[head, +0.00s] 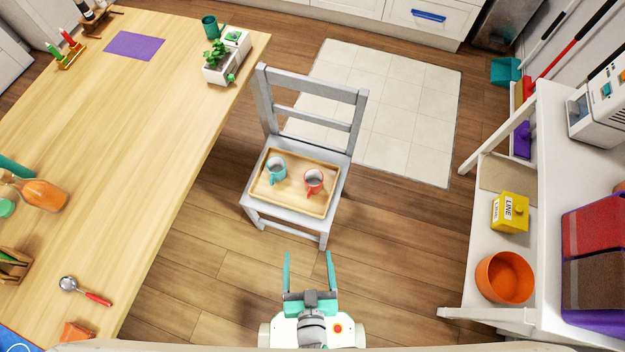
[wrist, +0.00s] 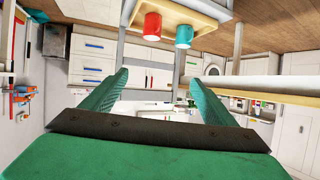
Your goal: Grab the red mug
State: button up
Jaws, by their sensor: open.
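The red mug (head: 314,182) stands upright on a wooden tray (head: 288,206) on the seat of a grey chair (head: 337,95). A teal mug (head: 276,169) stands to its left on the same tray. My gripper (head: 308,254) is open and empty, in front of the chair, with its two teal fingers toward the tray and apart from it. In the wrist view, which looks upside down, the red mug (wrist: 152,27) and teal mug (wrist: 184,36) hang at the top against the tray (wrist: 205,14), beyond the open fingers (wrist: 167,75).
A long wooden table (head: 150,110) runs along the left, its edge near the chair. A white shelf unit (head: 485,255) at the right holds a yellow box (head: 510,212) and an orange bowl (head: 504,277). Bare floor (head: 400,240) lies between chair and shelf.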

jog(key=w+f+h, duration=0.1)
jog(key=w+f, duration=0.5)
jog(key=w+f+m+g+h, duration=0.1)
jog(key=w+f, duration=0.5)
jog(key=w+d+f+m+h, duration=0.1)
jog(key=w+f, duration=0.5)
jog(key=m+h, duration=0.2)
send_near(316, 173)
jog(key=shift+t, duration=0.3)
jog(key=w+d+f, duration=0.2)
jog(key=w+f, duration=0.1)
jog(key=shift+w+f, duration=0.1)
jog(key=shift+w, duration=0.15)
jog(key=shift+w+a+r+x, duration=0.1)
jog(key=shift+r+x, duration=0.05)
jog(key=shift+x, duration=0.75)
jog(key=shift+w+a+r+x, duration=0.1)
jog(key=shift+r+x, duration=0.05)
jog(key=shift+x, duration=0.75)
jog(key=shift+w+a+r+x, duration=0.1)
jog(key=shift+x, duration=0.8)
jog(key=c, duration=1.3)
